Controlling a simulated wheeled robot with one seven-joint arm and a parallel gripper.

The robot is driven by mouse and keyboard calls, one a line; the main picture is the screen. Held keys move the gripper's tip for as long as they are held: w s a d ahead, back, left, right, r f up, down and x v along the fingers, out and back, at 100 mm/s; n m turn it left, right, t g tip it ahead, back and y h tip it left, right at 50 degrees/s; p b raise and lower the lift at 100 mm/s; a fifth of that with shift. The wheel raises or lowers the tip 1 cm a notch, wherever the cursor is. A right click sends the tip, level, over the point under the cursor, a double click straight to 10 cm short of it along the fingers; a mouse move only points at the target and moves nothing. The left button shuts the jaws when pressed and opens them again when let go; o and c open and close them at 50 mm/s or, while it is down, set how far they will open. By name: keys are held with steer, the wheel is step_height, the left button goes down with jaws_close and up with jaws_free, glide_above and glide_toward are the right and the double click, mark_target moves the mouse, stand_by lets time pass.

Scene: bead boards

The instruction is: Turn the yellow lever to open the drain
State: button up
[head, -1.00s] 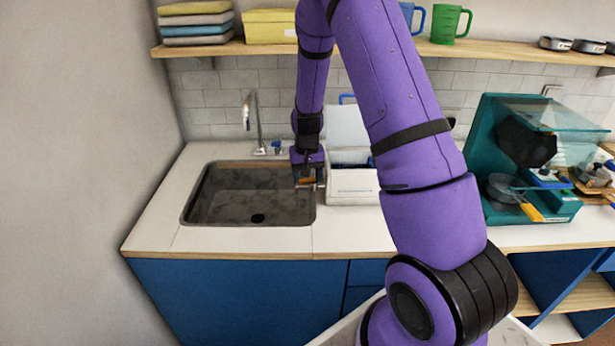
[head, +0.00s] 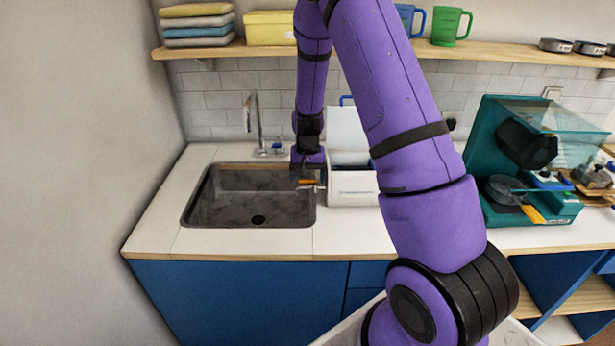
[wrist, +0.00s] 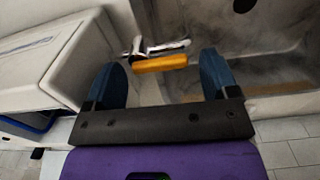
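The yellow lever (wrist: 160,63) is an orange-yellow bar on a metal fitting at the sink's edge, by the rim. It also shows small in the head view (head: 308,181), just under my gripper. My gripper (wrist: 160,59) is open, with one blue finger on each side of the lever. The lever lies across the gap near the fingertips, and gaps show between it and both fingers. The grey sink (head: 240,205) is to the left of the gripper, with a dark round drain (head: 258,219) in its floor.
A white box with a raised lid (head: 352,187) stands close to the right of the gripper. A faucet (head: 256,125) rises behind the sink. A teal machine (head: 490,150) stands farther right. The counter left of the sink (head: 160,205) is clear.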

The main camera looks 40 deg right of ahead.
mark_target(307, 180)
stand_by(0.3)
step_height(307, 180, up, 11)
stand_by(0.5)
steer(key=shift+f, duration=0.15)
